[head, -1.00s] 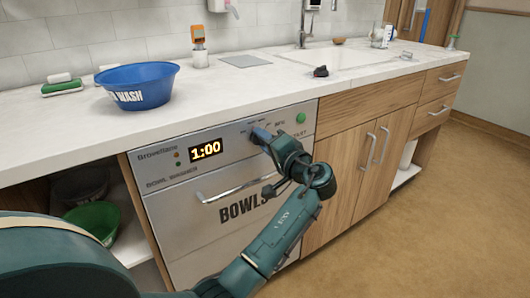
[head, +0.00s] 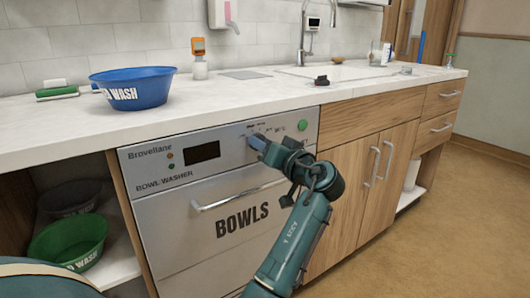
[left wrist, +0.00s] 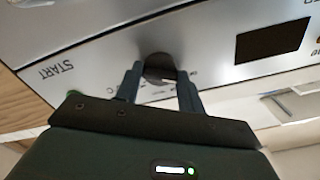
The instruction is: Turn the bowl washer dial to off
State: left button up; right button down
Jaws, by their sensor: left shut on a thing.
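The bowl washer (head: 160,215) is a silver front under the counter, marked BOWLS, with a bar handle. Its display (head: 202,153) is dark; it also shows dark in the left wrist view (left wrist: 272,42). My left gripper (head: 258,141) is at the control panel, shut on the dial. In the left wrist view the dark round dial (left wrist: 159,65) sits between the two fingers of the left gripper (left wrist: 159,78). In the head view the gripper mostly hides the dial, and its pointer setting cannot be read. My right gripper is not in view.
A green start button (head: 303,125) is right of the dial. A blue wash bowl (head: 135,88) stands on the counter (head: 60,121) above the washer. A green bowl (head: 68,240) sits on the open shelf at left. Wooden cupboards (head: 350,185) are at right.

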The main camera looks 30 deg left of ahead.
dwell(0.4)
pick_arm(q)
jog(key=o, duration=1)
jog(key=shift+c, duration=0.2)
jog(key=p+v, duration=0.2)
jog(key=v, duration=1.1)
jog(key=shift+d, duration=0.1)
